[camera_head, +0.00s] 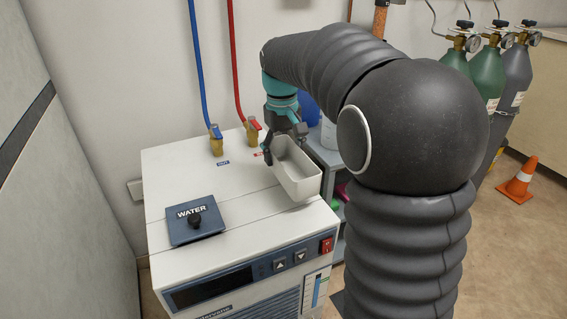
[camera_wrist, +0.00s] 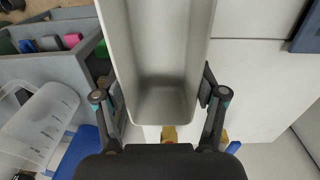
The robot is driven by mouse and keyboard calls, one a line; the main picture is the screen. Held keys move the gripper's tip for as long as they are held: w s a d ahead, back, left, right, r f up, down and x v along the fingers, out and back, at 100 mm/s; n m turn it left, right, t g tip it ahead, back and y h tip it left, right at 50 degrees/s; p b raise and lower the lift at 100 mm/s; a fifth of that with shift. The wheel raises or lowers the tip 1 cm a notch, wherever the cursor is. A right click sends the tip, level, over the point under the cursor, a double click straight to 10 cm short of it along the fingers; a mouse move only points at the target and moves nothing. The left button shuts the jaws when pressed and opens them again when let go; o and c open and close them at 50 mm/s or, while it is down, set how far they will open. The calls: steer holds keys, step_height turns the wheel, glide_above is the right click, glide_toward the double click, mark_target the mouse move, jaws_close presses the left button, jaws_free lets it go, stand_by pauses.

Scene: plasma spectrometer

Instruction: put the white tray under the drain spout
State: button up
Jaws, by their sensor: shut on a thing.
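The white tray (camera_head: 303,187) is a deep, narrow, open box, and it looks empty. My gripper (camera_head: 285,140) is shut on one end of it. In the head view the tray hangs over the right part of the white chiller's top, its long side running toward the front right. In the wrist view the tray (camera_wrist: 165,105) fills the middle between my two fingers, its far end cut off by the top edge. I cannot make out the drain spout in either view.
The white chiller (camera_head: 165,180) has a blue WATER lid (camera_head: 195,220) and brass fittings with a blue hose (camera_head: 197,60) and a red hose (camera_head: 234,60). A grey cart (camera_head: 325,155) stands to its right. Gas cylinders (camera_head: 490,75) and an orange cone (camera_head: 518,178) are farther right.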

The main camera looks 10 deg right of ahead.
steer(key=s+d+r, duration=0.5)
steer(key=d+r, duration=0.1)
steer(key=d, duration=0.4)
steer(key=shift+d+r, duration=0.2)
steer(key=shift+r, duration=0.2)
